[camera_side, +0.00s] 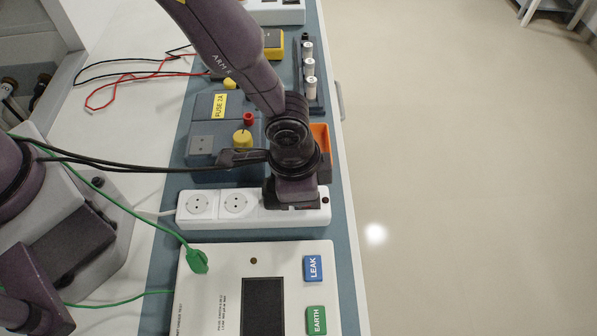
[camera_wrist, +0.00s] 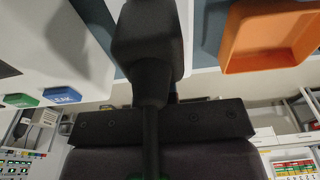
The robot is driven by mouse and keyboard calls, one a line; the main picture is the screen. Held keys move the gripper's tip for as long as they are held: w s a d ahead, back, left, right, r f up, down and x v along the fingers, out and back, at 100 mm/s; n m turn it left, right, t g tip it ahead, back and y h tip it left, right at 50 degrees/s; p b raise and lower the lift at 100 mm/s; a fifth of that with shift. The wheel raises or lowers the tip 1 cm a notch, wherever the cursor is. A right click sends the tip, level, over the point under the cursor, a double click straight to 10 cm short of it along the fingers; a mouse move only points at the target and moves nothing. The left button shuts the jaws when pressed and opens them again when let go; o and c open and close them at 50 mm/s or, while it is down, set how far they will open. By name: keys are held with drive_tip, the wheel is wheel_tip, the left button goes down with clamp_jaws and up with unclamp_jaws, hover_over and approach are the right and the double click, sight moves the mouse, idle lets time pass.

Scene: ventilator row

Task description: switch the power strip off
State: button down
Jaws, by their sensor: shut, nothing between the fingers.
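The white power strip (camera_side: 217,206) lies across the blue-grey mat in the side view, with two round sockets showing on its left part. My gripper (camera_side: 291,204) is shut and empty, low over the strip's right part. It hides that part, so I see no switch and cannot tell whether the strip is on or off. I cannot tell whether the fingers touch the strip.
A white tester (camera_side: 218,285) with LEAK and EARTH buttons lies just in front of the strip. Behind the strip are an orange bin (camera_side: 320,146), also in the wrist view (camera_wrist: 268,38), and a grey fuse box (camera_side: 208,122).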

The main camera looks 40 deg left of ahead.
wheel_tip(320, 180, up, 13)
drive_tip(key=a, duration=0.1)
drive_tip(key=s+a+r+n+t, duration=0.2)
drive_tip(key=s+a+r+n, duration=0.2)
drive_tip(key=a, duration=0.8)
drive_tip(key=s+a+r+n+t, duration=0.2)
drive_tip(key=s+a+r+n, duration=0.3)
drive_tip(key=a+r, duration=0.8)
drive_tip(key=s, duration=0.2)
drive_tip(key=shift+s+r+t+y, duration=0.3)
drive_tip(key=shift+s+t+y, duration=0.1)
